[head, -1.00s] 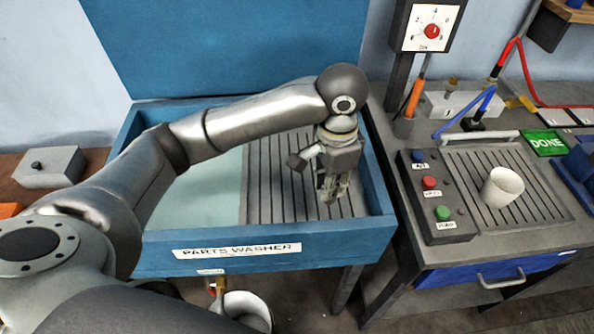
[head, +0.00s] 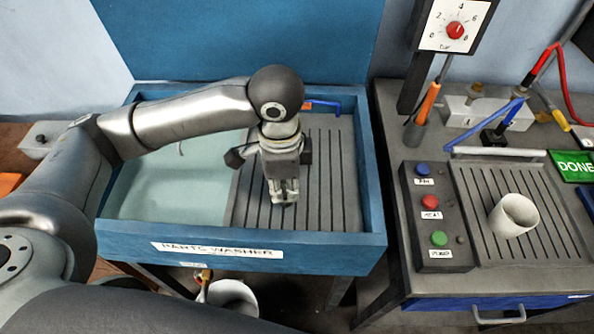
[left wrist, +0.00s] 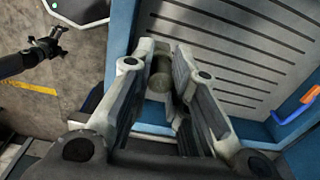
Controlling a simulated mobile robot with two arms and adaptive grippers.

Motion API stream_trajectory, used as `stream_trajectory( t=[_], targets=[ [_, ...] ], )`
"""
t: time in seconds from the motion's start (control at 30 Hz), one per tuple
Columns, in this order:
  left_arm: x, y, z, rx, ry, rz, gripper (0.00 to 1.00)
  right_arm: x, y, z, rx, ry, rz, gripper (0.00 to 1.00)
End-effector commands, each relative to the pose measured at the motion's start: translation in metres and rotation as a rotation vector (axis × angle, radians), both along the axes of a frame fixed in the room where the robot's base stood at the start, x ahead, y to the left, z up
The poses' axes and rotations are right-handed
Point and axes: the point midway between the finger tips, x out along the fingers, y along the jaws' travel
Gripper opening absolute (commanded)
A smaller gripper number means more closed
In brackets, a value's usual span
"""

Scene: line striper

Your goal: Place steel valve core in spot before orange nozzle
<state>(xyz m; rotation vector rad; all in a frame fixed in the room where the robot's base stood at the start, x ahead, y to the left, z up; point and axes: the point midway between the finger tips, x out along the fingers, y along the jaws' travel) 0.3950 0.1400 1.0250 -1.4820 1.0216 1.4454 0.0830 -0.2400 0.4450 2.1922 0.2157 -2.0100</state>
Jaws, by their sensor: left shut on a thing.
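My left gripper (head: 284,202) is over the slatted tray of the parts washer, pointing down. It is shut on a short grey-brown cylinder, which shows between the fingers in the left wrist view (left wrist: 160,74) and seems to be the steel valve core. In the head view the fingers hide most of it. The orange nozzle (head: 307,105), with a blue handle (head: 325,104), lies at the back of the slatted part, behind my gripper. Its orange tip also shows at the right edge of the left wrist view (left wrist: 311,95). A dark gripper, apparently my right one (left wrist: 52,45), is over the floor.
The blue washer's front wall (head: 220,240) stands close before my gripper. Its pale basin (head: 165,190) is left of the slats. Right of the washer, a bench holds a button box (head: 437,222) and a white cup (head: 513,215). The slats right of my gripper are clear.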

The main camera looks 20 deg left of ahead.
Motion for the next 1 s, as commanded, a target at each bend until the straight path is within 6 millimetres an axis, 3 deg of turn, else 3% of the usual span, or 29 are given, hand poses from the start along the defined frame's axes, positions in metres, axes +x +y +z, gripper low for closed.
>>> stream_trajectory(
  t=[0.37, 0.5, 0.7, 1.0],
  targets=[
    [0.071, 0.006, -0.029, 0.002, 0.001, 0.006, 0.0, -0.002, 0.006, 0.013, 0.007, 0.002, -0.001, 0.98],
    [0.09, 0.008, -0.054, 0.003, 0.003, 0.005, 0.0, 0.001, 0.008, 0.017, 0.01, -0.003, -0.001, 0.98],
    [0.11, 0.009, -0.077, 0.0, 0.001, 0.004, 0.0, 0.003, 0.008, 0.02, 0.009, -0.005, 0.0, 0.98],
    [0.121, 0.01, -0.095, 0.001, 0.004, 0.002, 0.0, 0.004, 0.007, 0.027, 0.009, -0.007, 0.0, 0.98]
  ],
)
